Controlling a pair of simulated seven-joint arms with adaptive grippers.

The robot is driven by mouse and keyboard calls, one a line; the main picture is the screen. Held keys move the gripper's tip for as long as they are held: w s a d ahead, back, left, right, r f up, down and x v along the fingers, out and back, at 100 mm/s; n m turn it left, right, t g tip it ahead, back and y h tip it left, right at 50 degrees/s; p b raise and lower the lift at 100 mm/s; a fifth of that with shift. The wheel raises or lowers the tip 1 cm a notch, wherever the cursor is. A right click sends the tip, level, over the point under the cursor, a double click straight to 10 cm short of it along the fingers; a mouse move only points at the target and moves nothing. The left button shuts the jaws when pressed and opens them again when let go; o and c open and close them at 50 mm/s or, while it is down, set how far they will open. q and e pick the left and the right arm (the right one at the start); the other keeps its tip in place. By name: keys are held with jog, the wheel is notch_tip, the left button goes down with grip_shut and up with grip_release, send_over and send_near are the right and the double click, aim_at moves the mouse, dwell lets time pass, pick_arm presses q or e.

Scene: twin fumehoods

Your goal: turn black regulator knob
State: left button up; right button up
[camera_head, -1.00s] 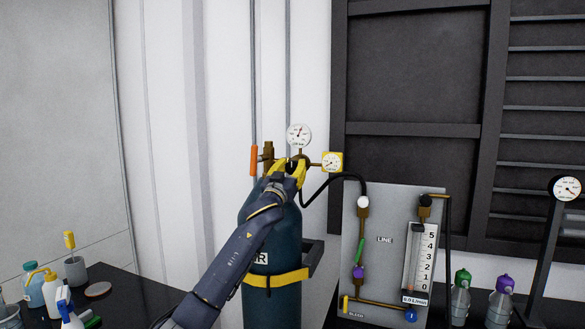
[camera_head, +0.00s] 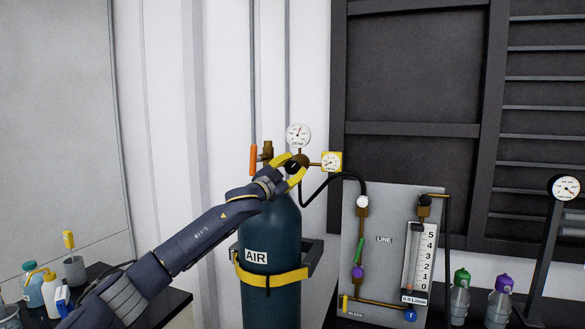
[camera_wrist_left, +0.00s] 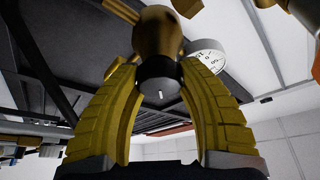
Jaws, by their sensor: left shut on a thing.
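The black regulator knob (camera_head: 292,167) is on the brass regulator at the top of the dark teal AIR cylinder (camera_head: 272,225). My left gripper (camera_head: 298,169) has its yellow fingers shut on the knob, one above and one below it. In the left wrist view, the black knob (camera_wrist_left: 157,82) sits between the two yellow fingers (camera_wrist_left: 157,70), with a pale mark on its face and the brass body behind it. A round white gauge (camera_head: 298,135) is above the regulator and a yellow square gauge (camera_head: 332,162) is to its right. My right gripper is not in view.
An orange-handled valve part (camera_head: 254,160) stands just left of the regulator. A black hose (camera_head: 335,178) runs right to the grey LINE panel (camera_head: 385,270). A yellow strap (camera_head: 272,278) circles the cylinder. Bottles (camera_head: 48,288) stand at lower left.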

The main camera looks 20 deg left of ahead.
pick_arm(q)
jog(key=m+g, duration=0.1)
jog(key=m, duration=0.2)
jog(key=m+g+h, duration=0.1)
jog(key=m, duration=0.1)
jog(key=shift+r+m, duration=0.15)
jog(key=shift+m, duration=0.55)
jog(key=o, duration=1.2)
jog(key=shift+d, duration=0.1)
jog(key=shift+f, duration=0.2)
jog(key=v, duration=1.2)
jog(key=shift+r, duration=0.2)
